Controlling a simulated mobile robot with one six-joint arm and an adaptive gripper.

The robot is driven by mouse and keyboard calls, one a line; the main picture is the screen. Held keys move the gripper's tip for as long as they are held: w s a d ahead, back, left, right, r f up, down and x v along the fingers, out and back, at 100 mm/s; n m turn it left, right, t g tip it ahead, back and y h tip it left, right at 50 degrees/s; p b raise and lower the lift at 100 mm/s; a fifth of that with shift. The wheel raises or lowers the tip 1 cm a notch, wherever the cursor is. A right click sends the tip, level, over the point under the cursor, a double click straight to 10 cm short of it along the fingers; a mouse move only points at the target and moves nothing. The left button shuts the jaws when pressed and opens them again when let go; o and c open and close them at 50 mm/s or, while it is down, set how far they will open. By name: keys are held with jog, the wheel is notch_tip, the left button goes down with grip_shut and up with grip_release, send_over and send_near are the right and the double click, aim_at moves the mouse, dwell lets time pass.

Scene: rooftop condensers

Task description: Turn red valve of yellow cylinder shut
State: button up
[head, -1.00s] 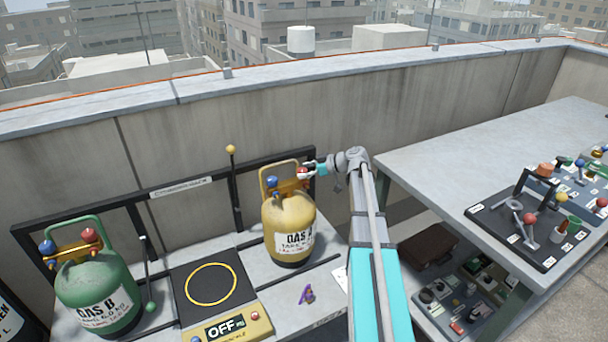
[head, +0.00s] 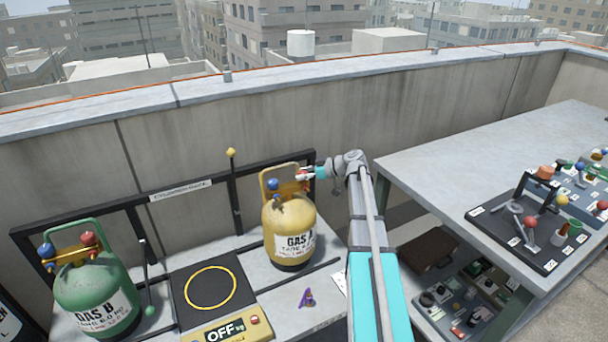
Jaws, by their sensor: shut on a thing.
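The yellow cylinder (head: 290,232), labelled GAS A, stands upright on the grey bench, right of the scale. A blue valve knob (head: 272,184) shows at its top left. Its red valve (head: 301,171) is at the top right, mostly covered by my gripper. My gripper (head: 304,174) reaches in from the right and is shut on the red valve. The fingers are small in view, and the valve's turn position cannot be told.
A green cylinder (head: 92,290), labelled GAS B, stands at the left. A black scale (head: 212,287) with a yellow ring and an OFF display lies between the cylinders. A dark frame (head: 180,197) runs behind. A grey table (head: 480,165) stands right of my arm.

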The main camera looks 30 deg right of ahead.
jog(key=shift+s+a+m+h, duration=0.1)
jog(key=shift+a+m+h, duration=0.1)
jog(key=shift+m+h, duration=0.2)
jog(key=m+t+h, duration=0.2)
jog(key=m+h, duration=0.1)
jog(key=shift+s+a+t, duration=0.1)
jog(key=shift+t, duration=0.3)
jog(key=m+h, duration=0.2)
jog(key=m+t+h, duration=0.1)
jog(key=m+h, duration=0.2)
jog(key=shift+t+h, duration=0.3)
jog(key=shift+m+h, duration=0.3)
jog(key=shift+w+m+g+h, duration=0.1)
jog(key=shift+m+g+h, duration=0.15)
jog(key=shift+m+h, duration=0.95)
jog(key=shift+w+m+g+h, duration=0.1)
jog(key=shift+m+g+h, duration=0.15)
jog(key=shift+m+h, duration=0.9)
jog(key=shift+m+g+h, duration=1.8)
jog(key=shift+m+h, duration=0.75)
jog(key=shift+h, duration=0.2)
jog(key=o, duration=1.2)
jog(key=shift+c, duration=0.2)
